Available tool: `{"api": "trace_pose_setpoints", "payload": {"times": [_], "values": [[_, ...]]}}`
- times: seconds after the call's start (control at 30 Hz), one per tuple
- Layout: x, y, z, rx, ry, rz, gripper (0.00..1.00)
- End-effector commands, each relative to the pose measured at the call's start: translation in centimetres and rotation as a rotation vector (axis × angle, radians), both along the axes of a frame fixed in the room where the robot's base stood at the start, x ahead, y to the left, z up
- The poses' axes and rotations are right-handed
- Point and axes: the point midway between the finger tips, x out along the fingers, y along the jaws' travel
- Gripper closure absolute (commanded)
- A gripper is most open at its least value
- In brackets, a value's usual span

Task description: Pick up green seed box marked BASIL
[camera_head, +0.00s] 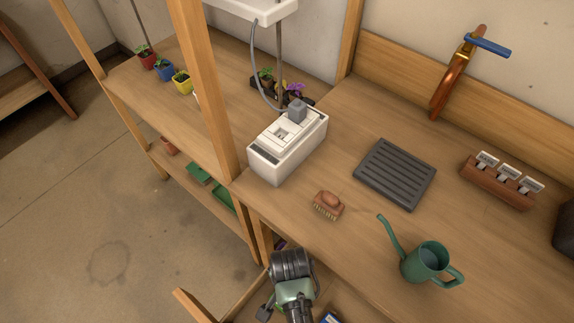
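I cannot make out a green seed box marked BASIL in the head view. A small blue and yellow item (330,318) shows at the bottom edge, in the open drawer-like space below the bench front; it is cut off and I cannot read it. My gripper (266,312) is at the bottom, over that open space. My wrist hides most of it, so its fingers and anything between them cannot be made out.
On the bench (330,260) are a watering can (424,262), a brush (328,205), a dark slatted tray (395,173), a labelled wooden holder (500,182) and a white boxy device (288,145). A wooden post (205,85) rises at left. Green items (222,195) lie on a lower shelf.

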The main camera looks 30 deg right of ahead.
Motion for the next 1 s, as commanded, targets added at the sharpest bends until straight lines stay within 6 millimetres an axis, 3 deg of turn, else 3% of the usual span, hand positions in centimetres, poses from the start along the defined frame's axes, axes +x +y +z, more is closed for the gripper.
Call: {"api": "trace_pose_setpoints", "payload": {"times": [0.33,0.8,1.0], "values": [[0.01,0.00,-0.80,-0.001,-0.001,0.001,0.02],[0.01,0.00,-0.78,-0.001,-0.001,0.001,0.86],[0.02,0.01,-0.73,-0.001,-0.001,0.001,0.86]]}}
